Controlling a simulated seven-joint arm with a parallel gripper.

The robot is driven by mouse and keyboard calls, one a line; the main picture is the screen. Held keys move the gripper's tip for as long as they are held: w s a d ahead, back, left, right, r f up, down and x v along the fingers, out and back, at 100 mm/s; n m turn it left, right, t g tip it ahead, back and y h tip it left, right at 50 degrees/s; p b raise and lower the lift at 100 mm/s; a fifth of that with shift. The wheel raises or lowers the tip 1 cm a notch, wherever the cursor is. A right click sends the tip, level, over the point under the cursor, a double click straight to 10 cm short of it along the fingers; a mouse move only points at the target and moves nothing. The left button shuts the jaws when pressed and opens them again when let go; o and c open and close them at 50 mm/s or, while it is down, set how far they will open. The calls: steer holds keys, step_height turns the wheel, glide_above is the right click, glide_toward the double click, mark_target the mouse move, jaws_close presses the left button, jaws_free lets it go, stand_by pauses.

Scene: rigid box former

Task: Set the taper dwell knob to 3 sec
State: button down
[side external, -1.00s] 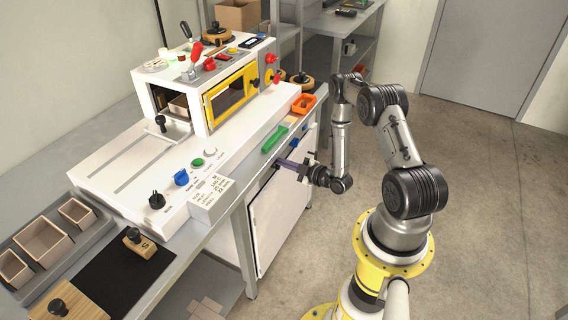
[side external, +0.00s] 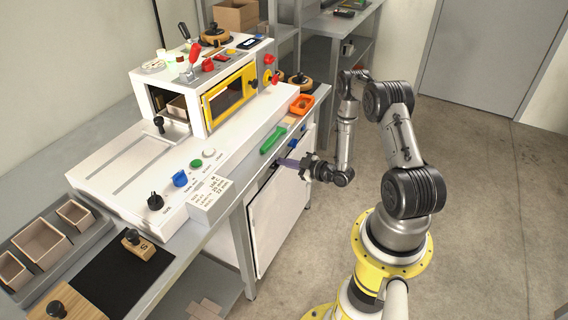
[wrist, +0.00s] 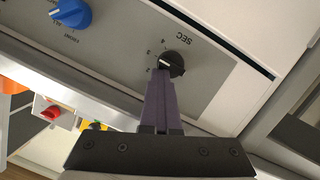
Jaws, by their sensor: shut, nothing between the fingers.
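The black knob (wrist: 174,64) with a white pointer mark sits on a grey panel marked SEC in the wrist view. Small scale numbers lie along its left and upper side. The white mark points toward the left, but I cannot tell the exact number it meets. My gripper (wrist: 161,72) has its purple fingers together, with the tips right at the knob's lower left edge; contact is unclear. In the side external view my gripper (side external: 281,161) is at the front panel below the bench top, and the black knob cannot be made out there.
A blue knob (wrist: 72,12) is on the same panel. The white machine (side external: 205,85) stands behind. Floor in front is open.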

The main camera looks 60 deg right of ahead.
steer(key=shift+d+f+m+y, duration=0.15)
steer(key=shift+m+y, duration=0.1)
steer(key=shift+m, duration=0.35)
steer(key=shift+d+f+m+y, duration=0.15)
steer(key=shift+m+y, duration=0.1)
steer(key=shift+m, duration=0.35)
